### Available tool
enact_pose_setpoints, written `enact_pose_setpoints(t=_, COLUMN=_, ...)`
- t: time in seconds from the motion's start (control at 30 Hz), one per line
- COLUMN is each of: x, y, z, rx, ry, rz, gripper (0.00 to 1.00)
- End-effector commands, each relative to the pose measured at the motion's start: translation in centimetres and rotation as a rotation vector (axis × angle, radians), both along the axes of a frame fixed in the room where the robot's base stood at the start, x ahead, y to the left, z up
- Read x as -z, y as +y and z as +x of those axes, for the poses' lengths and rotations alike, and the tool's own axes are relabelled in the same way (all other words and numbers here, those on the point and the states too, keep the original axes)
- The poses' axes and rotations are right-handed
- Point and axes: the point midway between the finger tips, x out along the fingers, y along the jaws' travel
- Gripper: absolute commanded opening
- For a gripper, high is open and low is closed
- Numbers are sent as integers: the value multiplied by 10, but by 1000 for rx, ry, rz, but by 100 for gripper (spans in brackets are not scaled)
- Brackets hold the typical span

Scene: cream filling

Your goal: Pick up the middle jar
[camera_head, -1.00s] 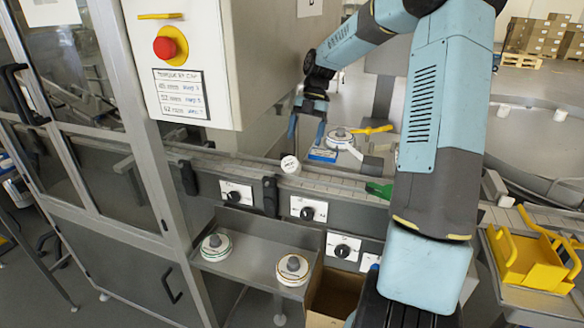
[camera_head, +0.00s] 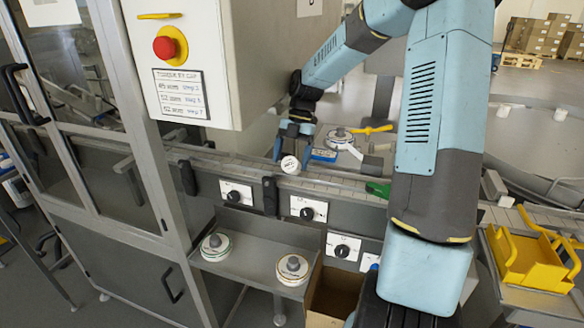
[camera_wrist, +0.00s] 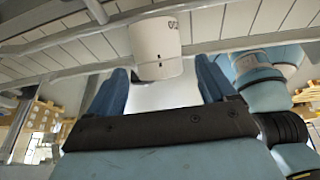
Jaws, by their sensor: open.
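One small white jar (camera_head: 290,164) with a pale lid and dark print stands on the grey slatted conveyor in the head view. It also shows in the wrist view (camera_wrist: 156,47), at the top centre. My gripper (camera_head: 293,144) is open, just behind and above the jar in the head view. In the wrist view, the two blue fingers of my gripper (camera_wrist: 163,80) are spread, one on each side of the jar's lower part. I cannot tell whether either finger touches it. No other jar is clear on the belt, so I cannot confirm its place in a row.
The conveyor has a front rail (camera_head: 340,183) and black knobs below it. A green piece (camera_head: 378,189) lies to the jar's right. The control cabinet (camera_head: 185,60) stands close on the left.

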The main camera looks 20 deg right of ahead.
Motion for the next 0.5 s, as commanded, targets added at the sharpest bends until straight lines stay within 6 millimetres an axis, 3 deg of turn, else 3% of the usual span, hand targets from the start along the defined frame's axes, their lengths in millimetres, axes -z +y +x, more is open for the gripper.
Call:
enact_pose_setpoints(t=0.2, x=1, y=0, z=0, rx=0, ry=-1, rz=-1, gripper=84)
enact_pose_setpoints(t=0.5, x=1, y=0, z=0, rx=0, ry=-1, rz=-1, gripper=56)
